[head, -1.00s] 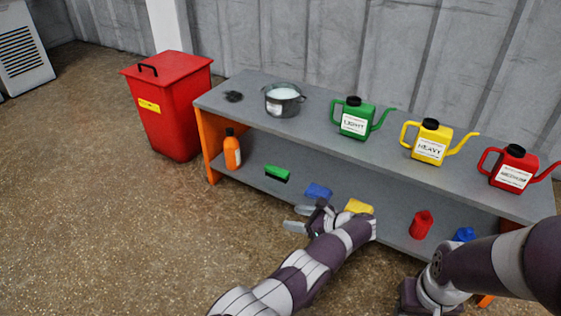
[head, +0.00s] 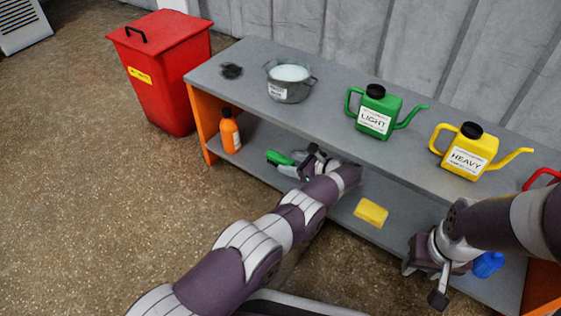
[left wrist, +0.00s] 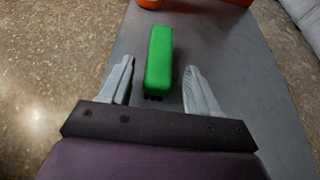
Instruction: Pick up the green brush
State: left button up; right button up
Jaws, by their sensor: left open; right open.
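The green brush (head: 279,158) lies on the lower shelf of the grey workbench, to the right of the orange bottle. In the left wrist view the green brush (left wrist: 159,58) lies lengthwise, its near end between the two fingers. My left gripper (left wrist: 160,75) is open around that near end, with a gap visible on both sides. In the head view my left gripper (head: 298,168) is at the brush's right end and partly covers it. My right gripper (head: 424,283) is open and empty in front of the shelf at the right.
An orange bottle (head: 229,131) stands on the lower shelf (head: 335,205), left of the brush. A yellow sponge-like block (head: 371,212) and a blue object (head: 488,264) are farther right. The bench top (head: 330,91) above carries a pot (head: 288,90) and several cans. A red bin (head: 163,85) stands at the left.

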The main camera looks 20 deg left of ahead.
aim_at(280, 160)
pick_arm(q)
jog(key=b+x, duration=0.2)
jog(key=x, duration=0.2)
jog(key=shift+a+f, duration=0.2)
jog(key=shift+a, duration=0.2)
jog(key=shift+r, duration=0.15)
jog(key=c, duration=1.1)
